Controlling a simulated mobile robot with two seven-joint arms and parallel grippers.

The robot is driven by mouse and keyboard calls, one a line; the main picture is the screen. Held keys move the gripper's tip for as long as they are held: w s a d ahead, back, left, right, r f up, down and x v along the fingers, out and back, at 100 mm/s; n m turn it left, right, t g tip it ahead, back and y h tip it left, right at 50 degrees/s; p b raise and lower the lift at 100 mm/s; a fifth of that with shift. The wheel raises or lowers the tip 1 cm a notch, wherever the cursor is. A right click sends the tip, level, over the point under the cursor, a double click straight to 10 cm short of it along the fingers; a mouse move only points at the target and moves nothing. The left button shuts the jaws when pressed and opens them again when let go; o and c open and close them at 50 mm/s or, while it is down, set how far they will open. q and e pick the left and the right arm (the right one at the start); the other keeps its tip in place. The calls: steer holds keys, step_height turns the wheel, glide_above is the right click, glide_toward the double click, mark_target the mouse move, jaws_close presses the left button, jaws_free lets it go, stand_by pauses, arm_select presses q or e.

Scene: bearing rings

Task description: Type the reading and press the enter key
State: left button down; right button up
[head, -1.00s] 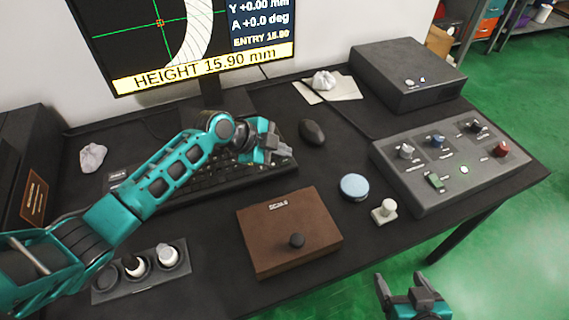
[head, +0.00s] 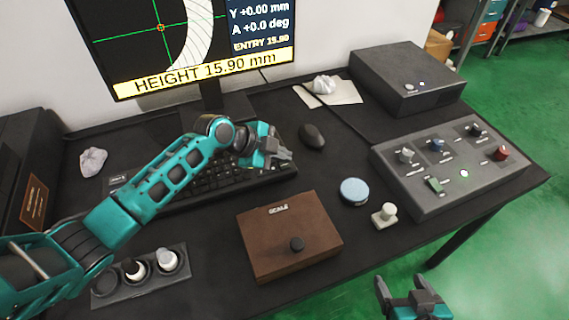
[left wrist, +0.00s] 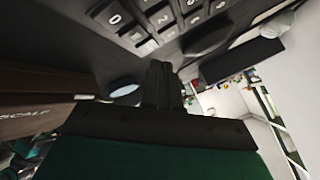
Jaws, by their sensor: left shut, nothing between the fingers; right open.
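The black keyboard (head: 205,185) lies under my left arm in the head view, its right end partly hidden. My left gripper (head: 284,157) is shut and empty at the keyboard's right end. In the left wrist view the shut fingers (left wrist: 163,70) are close to the number keys (left wrist: 143,22); I cannot tell whether they touch one. The monitor (head: 200,50) reads HEIGHT 15.90 mm, with ENTRY 15.90 in its side panel. Which key is the enter key cannot be read. My right gripper (head: 408,290) is open and empty, off the table's front edge.
A brown box marked SCALE (head: 285,235) stands in front of the keyboard. A mouse (head: 312,135), a blue round pad (head: 354,191) and a grey control panel (head: 450,165) lie to the right.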

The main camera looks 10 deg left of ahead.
mark_target(281, 167)
arm_select(q)
steer(key=shift+f, duration=0.15)
stand_by(0.8)
steer(key=shift+f+b, duration=0.3)
steer(key=shift+b, duration=0.1)
steer(key=shift+f+b, duration=0.35)
stand_by(0.4)
stand_by(0.3)
steer(key=shift+r+p, duration=0.6)
steer(key=shift+r, duration=0.15)
steer(key=shift+r, duration=0.1)
steer(key=shift+r+p, duration=2)
steer(key=shift+r, duration=0.4)
